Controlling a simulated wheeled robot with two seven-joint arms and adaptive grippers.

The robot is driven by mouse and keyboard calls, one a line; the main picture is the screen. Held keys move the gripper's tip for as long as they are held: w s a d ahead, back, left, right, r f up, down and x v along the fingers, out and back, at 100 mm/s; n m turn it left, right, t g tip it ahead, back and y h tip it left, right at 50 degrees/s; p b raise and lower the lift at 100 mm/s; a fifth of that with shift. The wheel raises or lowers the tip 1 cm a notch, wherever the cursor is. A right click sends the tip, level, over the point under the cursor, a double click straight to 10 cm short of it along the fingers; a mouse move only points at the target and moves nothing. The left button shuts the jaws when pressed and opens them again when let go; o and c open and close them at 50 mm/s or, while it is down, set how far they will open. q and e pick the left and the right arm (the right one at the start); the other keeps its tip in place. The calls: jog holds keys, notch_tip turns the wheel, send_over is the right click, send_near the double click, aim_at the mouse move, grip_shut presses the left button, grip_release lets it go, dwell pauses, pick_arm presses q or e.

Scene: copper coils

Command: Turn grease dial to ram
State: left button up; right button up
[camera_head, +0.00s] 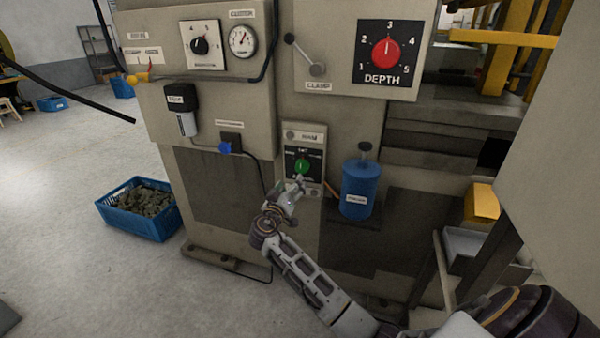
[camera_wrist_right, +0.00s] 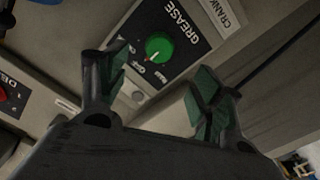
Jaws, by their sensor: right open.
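The green grease dial (camera_head: 302,166) sits on a small dark panel on the machine's front, below the upper control boxes. In the right wrist view the dial (camera_wrist_right: 158,47) is round, with a short pale mark at its edge toward the lower left of the picture. My right gripper (camera_head: 297,184) is just in front of and below the dial. In the wrist view its fingers (camera_wrist_right: 155,78) are apart and empty, with the dial beyond the gap. I see no contact. My left gripper is not in view.
A red depth dial (camera_head: 386,53) and a clamp lever (camera_head: 305,55) are above. A blue canister (camera_head: 359,189) stands close right of the grease panel. A blue plug with a cable (camera_head: 225,148) is at the left. A blue crate (camera_head: 140,212) is on the floor.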

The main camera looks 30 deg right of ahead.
aim_at(301, 169)
jog(key=x, duration=0.9)
jog(key=shift+w+d+b, duration=0.1)
jog(key=shift+d+b, duration=0.1)
jog(key=shift+b, duration=0.1)
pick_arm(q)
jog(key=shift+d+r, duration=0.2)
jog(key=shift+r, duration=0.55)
pick_arm(e)
jog(key=shift+w+d, duration=0.4)
jog(key=shift+d, duration=0.05)
jog(key=shift+c, duration=0.2)
jog(key=c, duration=1)
